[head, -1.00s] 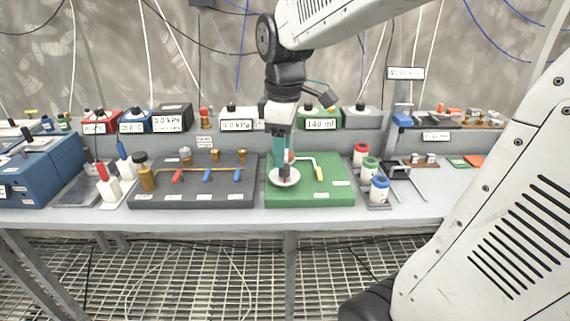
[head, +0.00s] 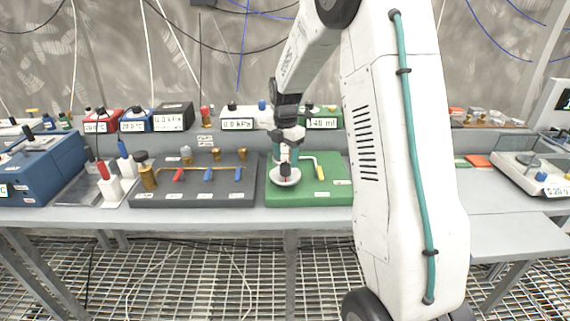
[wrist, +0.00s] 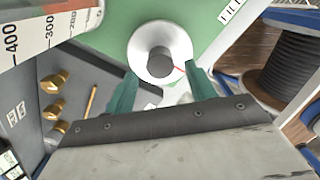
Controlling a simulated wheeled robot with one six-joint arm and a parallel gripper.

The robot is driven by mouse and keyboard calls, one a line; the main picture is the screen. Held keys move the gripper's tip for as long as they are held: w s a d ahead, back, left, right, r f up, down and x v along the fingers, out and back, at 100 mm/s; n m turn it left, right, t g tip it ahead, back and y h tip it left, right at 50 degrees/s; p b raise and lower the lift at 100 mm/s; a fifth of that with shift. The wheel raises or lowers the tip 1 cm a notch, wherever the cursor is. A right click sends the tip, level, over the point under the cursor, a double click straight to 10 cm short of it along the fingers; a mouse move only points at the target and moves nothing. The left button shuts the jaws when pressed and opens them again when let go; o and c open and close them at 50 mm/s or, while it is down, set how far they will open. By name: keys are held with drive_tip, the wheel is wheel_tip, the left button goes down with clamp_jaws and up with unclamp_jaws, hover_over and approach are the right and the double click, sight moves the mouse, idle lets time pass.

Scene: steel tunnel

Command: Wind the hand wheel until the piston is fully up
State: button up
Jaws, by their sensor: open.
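The hand wheel (head: 287,179) is a pale round disc at the front of a green board (head: 330,194). In the wrist view the wheel (wrist: 146,40) shows a dark grey hub (wrist: 160,62) and a thin red mark at its right. My gripper (wrist: 160,76) is open, with one teal finger on each side of the hub; I cannot tell whether they touch it. In the head view my gripper (head: 285,165) points down over the wheel. The piston's height cannot be made out.
A green display box (head: 322,122) behind the board appears to read 140 ml, partly covered by my arm. A dark board with several valves (head: 207,192) lies to the left. A blue box (head: 40,165) stands at the far left. My arm hides the bench right of the green board.

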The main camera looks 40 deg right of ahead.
sight(285, 165)
drive_tip(key=shift+f, duration=1.5)
drive_tip(key=c, duration=1)
drive_tip(key=shift+o, duration=0.2)
